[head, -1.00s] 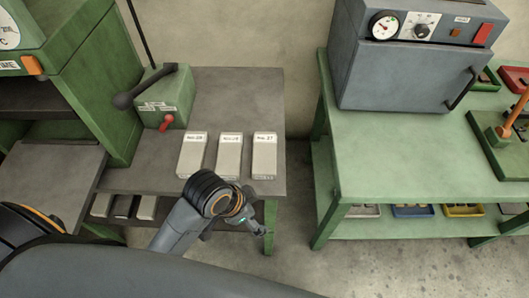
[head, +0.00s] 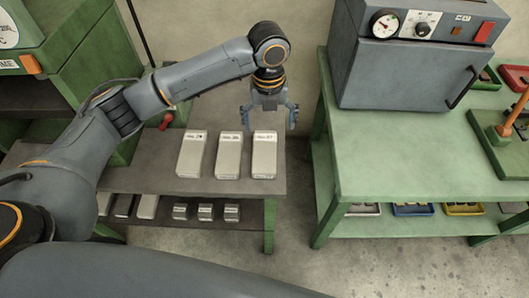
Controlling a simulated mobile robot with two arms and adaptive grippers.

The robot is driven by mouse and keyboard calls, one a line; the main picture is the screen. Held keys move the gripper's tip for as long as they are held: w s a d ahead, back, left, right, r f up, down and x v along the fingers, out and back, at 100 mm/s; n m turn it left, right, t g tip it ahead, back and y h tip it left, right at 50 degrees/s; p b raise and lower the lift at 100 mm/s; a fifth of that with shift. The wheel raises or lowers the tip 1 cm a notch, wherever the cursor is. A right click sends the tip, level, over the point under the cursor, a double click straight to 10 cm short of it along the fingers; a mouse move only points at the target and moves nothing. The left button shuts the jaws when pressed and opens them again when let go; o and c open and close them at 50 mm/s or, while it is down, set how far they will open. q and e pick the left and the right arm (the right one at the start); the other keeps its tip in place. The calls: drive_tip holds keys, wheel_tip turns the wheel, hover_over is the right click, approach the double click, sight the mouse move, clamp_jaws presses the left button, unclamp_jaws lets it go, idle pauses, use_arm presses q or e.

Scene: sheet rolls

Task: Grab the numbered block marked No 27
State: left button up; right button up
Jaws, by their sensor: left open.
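The block marked No 27 (head: 264,157) is a pale grey upright block, the rightmost of three in a row on the grey-topped bench (head: 160,172). The other two blocks, the middle one (head: 229,157) and the left one (head: 192,156), stand beside it with small gaps. My left gripper (head: 268,120) is open and empty, pointing down. In the picture it is just above and behind the top of the No 27 block, its fingers spread to either side; I see no contact. My right gripper is not in view.
A green bench (head: 400,165) with a grey oven (head: 415,70) stands to the right, across a gap. Several small metal blocks (head: 204,211) lie on the shelf below. A red-knobbed lever (head: 166,121) is partly hidden behind my left arm.

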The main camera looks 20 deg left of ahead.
use_arm(q)
hover_over(265, 150)
drive_tip(key=shift+m, duration=0.3)
drive_tip(key=f, duration=0.4)
drive_tip(key=f+p, duration=0.1)
drive_tip(key=f, duration=0.2)
drive_tip(key=shift+w, duration=0.3)
drive_tip(key=f, duration=0.1)
drive_tip(key=f+p, duration=0.1)
drive_tip(key=f, duration=0.3)
drive_tip(key=shift+s, duration=0.4)
drive_tip(key=shift+f, duration=0.3)
drive_tip(key=shift+c, duration=0.5)
drive_tip(key=shift+a, duration=0.1)
drive_tip(key=c, duration=1.5)
drive_tip(key=shift+w+r, duration=0.1)
